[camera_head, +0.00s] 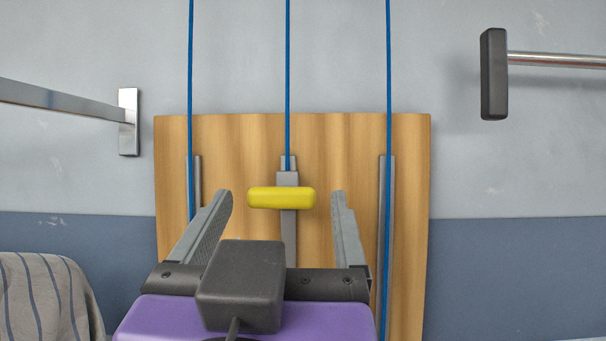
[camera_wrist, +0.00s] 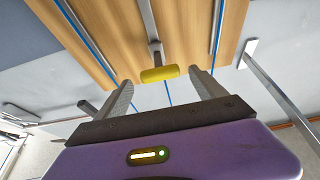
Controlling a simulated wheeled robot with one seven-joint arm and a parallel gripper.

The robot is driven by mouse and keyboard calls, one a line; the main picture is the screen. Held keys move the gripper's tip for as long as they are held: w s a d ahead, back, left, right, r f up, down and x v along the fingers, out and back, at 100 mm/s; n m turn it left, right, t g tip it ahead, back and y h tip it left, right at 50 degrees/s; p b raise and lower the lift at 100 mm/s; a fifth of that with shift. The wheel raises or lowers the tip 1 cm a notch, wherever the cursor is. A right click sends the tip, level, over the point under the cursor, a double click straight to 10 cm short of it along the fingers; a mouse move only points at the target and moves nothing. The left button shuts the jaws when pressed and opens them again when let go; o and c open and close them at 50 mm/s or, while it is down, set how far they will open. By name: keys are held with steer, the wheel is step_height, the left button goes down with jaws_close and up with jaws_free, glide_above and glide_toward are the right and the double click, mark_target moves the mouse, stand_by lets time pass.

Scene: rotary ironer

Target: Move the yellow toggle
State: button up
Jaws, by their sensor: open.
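The yellow toggle (camera_head: 281,198) is a short rounded bar lying crosswise on a grey vertical rail, in front of a wooden board (camera_head: 240,140). A blue cord (camera_head: 288,80) runs straight up above it. My gripper (camera_head: 285,200) is open, with one finger on each side of the toggle and a gap to both of its ends. In the wrist view the toggle (camera_wrist: 159,74) shows just beyond and between the fingertips (camera_wrist: 161,82). No contact is visible. The lower part of the middle rail is hidden behind my gripper.
Blue cords (camera_head: 190,80) and (camera_head: 389,80) run down to grey rails on either side of the board. A metal bar (camera_head: 60,101) sticks out from the wall at left, another bar (camera_head: 550,60) at right. Striped cloth (camera_head: 45,295) is at lower left.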

mark_target(284, 180)
steer(key=p+x, duration=0.2)
steer(key=x, duration=0.4)
steer(key=shift+w+r, duration=0.15)
steer(key=shift+w, duration=0.2)
steer(key=shift+c, duration=0.4)
jaws_close()
